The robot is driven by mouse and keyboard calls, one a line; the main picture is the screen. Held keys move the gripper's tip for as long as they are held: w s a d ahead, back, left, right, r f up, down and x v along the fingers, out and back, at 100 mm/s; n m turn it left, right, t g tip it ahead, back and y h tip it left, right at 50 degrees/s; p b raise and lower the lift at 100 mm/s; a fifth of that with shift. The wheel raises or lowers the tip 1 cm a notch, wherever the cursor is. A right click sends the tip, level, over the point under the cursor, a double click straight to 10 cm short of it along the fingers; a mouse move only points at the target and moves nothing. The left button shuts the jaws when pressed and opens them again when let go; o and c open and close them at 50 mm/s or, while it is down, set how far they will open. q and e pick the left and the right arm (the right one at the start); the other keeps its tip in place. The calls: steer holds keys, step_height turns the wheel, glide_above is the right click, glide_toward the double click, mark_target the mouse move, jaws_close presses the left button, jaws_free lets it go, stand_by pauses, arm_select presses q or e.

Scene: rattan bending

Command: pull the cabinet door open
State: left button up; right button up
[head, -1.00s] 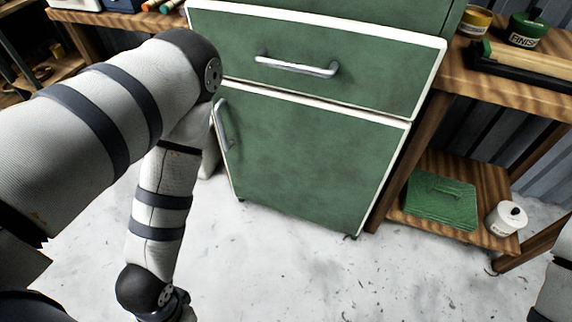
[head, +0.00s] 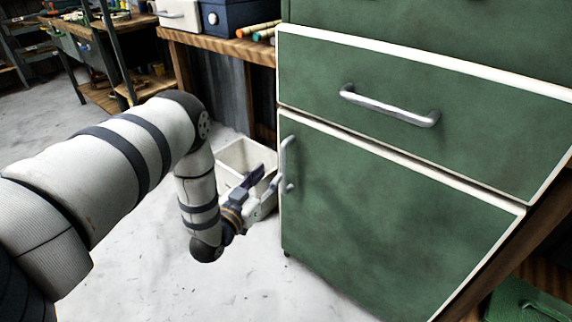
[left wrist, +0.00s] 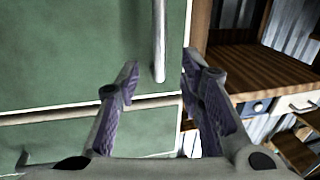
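The green cabinet door (head: 380,220) is flush with the cabinet front, below a drawer (head: 420,110). Its upright metal handle (head: 289,160) is at the door's left edge. My left gripper (head: 268,178) is open, just left of and in front of this handle in the head view. In the left wrist view, the door (left wrist: 70,50) is at the top and its handle (left wrist: 159,35) hangs between the two spread fingertips (left wrist: 160,66). No finger is seen closed on it; whether either touches it cannot be told. My right gripper is not in view.
A pale open bin (head: 245,155) stands on the floor behind my left gripper. A wooden bench (head: 200,40) with boxes is beyond it. The drawer has its own handle (head: 390,106). The floor (head: 180,285) before the door's left side looks clear.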

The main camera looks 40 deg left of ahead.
mark_target(282, 161)
arm_select(q)
steer(key=w, duration=0.3)
steer(key=w+a+b, duration=0.1)
steer(key=w, duration=0.4)
steer(key=shift+w+a, duration=0.35)
steer(key=shift+w, duration=0.05)
jaws_close()
